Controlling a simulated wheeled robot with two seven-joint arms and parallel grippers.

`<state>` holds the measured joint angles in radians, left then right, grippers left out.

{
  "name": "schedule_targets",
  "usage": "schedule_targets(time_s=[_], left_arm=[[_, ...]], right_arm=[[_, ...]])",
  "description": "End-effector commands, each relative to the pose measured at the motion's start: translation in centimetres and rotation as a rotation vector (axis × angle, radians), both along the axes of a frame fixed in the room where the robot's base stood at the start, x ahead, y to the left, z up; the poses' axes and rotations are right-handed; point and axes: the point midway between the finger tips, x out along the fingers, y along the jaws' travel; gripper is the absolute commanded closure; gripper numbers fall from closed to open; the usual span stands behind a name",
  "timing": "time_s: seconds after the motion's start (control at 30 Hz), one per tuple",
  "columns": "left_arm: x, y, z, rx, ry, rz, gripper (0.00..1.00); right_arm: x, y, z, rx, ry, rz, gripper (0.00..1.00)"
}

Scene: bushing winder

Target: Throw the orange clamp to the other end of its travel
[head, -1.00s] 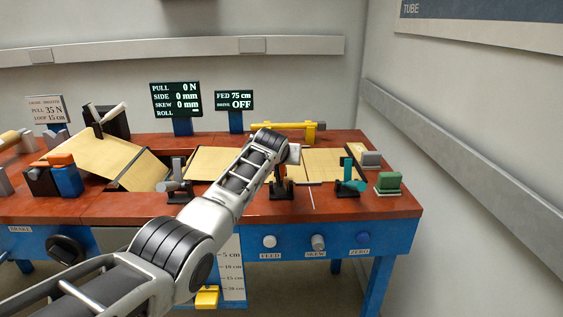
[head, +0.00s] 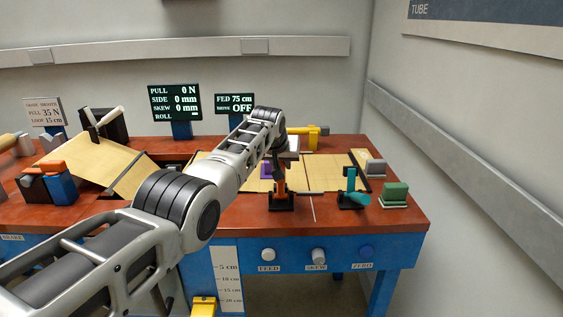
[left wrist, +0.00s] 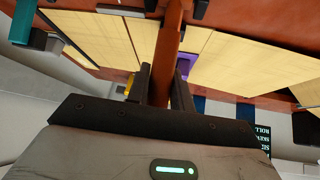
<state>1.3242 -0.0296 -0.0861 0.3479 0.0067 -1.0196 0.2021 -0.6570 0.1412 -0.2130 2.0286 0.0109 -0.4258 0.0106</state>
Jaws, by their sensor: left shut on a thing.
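The orange clamp (head: 279,185) stands on a small black base at the front of the red-brown bench top, its lever roughly upright. My left gripper (head: 284,158) comes down over the lever's top from behind my arm. In the left wrist view the lever of the orange clamp (left wrist: 170,45) runs between the two dark fingers of my left gripper (left wrist: 162,88), which is shut on it. The lever's top end is hidden in the head view. My right gripper is not in view.
A teal clamp (head: 351,190) stands just right of the orange one, with a green block (head: 395,194) further right. A purple piece (head: 266,170) lies on the tan sheet (head: 322,172) behind. A yellow bar (head: 305,132) lies at the back. The display (head: 235,103) reads drive OFF.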

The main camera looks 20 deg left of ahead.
Motion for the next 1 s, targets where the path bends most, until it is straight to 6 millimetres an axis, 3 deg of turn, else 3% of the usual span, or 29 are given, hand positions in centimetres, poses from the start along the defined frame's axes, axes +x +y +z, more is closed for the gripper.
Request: schedule_targets(time_s=[0.13, 0.17, 0.2, 0.23, 0.63, 1.0], left_arm=[[0.1, 0.0, 0.3, -0.002, -0.007, 0.001, 1.00], [0.1, 0.0, 0.3, -0.002, -0.007, 0.001, 0.69], [0.1, 0.0, 0.3, -0.002, -0.006, 0.001, 0.58], [0.1, 0.0, 0.2, -0.002, -0.006, 0.001, 0.56], [-0.1, 0.0, 0.4, -0.001, -0.001, 0.001, 0.56], [-2.1, -0.1, 3.0, -0.001, -0.005, 0.000, 0.56]], right_arm=[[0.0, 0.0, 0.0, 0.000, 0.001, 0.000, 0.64], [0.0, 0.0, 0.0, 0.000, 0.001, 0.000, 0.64], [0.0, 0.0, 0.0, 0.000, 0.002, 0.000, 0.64], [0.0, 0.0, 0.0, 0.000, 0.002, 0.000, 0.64], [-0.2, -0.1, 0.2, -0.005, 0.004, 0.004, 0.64], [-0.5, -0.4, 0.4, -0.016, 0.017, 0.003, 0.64]])
